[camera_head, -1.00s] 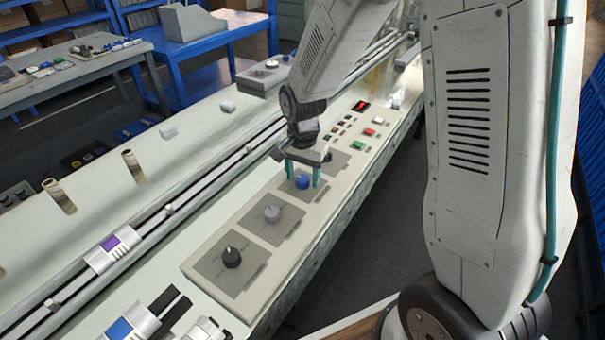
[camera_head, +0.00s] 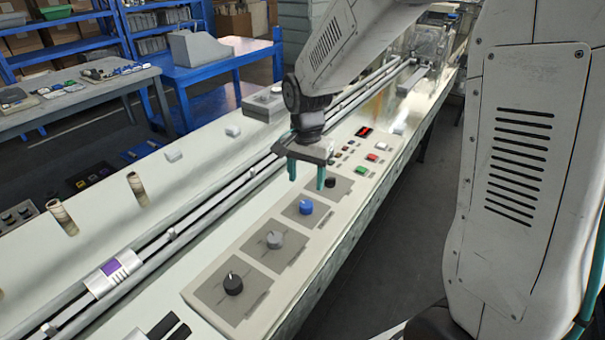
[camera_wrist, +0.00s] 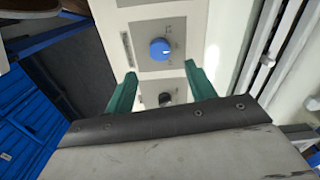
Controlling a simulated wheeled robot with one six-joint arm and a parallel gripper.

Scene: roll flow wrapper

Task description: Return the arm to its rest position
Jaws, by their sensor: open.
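My gripper (camera_head: 307,174) is open and empty, with two teal fingers pointing down above the control panel (camera_head: 218,262). It hangs above and a little behind the blue knob (camera_head: 306,207), clear of it. In the wrist view the blue knob (camera_wrist: 160,49) shows beyond the open fingers (camera_wrist: 163,86), and a black knob (camera_wrist: 165,98) shows between them. My arm reaches in from the right and bends down over the panel.
A grey knob (camera_head: 274,239) and a black knob (camera_head: 233,284) sit nearer on the panel. Red (camera_head: 372,157) and green (camera_head: 361,170) buttons lie farther along. Rails (camera_head: 218,205) run along the left of the panel. Open floor lies to the right.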

